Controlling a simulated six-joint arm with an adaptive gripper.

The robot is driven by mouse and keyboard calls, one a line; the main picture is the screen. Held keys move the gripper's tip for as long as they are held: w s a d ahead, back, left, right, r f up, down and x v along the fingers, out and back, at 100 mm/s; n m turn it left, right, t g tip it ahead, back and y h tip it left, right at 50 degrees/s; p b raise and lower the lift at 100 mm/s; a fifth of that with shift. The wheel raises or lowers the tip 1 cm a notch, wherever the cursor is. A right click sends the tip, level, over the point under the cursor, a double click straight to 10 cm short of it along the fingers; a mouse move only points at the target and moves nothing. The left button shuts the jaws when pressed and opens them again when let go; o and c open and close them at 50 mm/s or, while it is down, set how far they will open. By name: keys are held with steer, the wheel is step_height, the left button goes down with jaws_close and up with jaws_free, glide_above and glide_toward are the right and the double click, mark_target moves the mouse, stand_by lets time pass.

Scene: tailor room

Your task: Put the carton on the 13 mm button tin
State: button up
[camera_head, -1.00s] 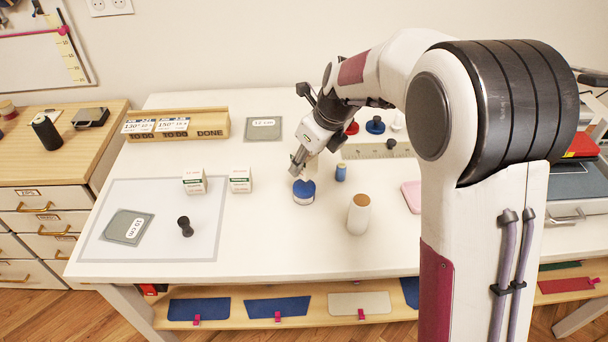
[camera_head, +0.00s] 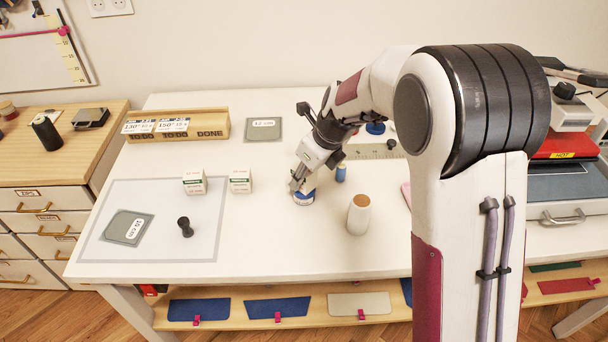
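Two small white cartons with green print stand upright side by side on the white table, a left carton (camera_head: 194,182) and a right carton (camera_head: 240,180). Their print is too small to read. A round tin with a blue and white side (camera_head: 304,200) stands to the right of them. Its size marking cannot be read. My gripper (camera_head: 298,186) is right at the top of this tin and hides most of its lid. Whether the fingers are open, shut or touching the tin is too small to tell.
A cream cylinder (camera_head: 359,214) and a small blue spool (camera_head: 341,173) stand right of the tin. A dark spool-shaped piece (camera_head: 185,226) and a grey 10 cm card (camera_head: 129,227) lie on the pale mat (camera_head: 165,250). A wooden rack (camera_head: 178,125) is behind.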

stand_by(0.3)
steer(key=o, duration=1.1)
steer(key=shift+f, duration=0.1)
steer(key=v, duration=1.2)
steer(key=shift+r, duration=0.2)
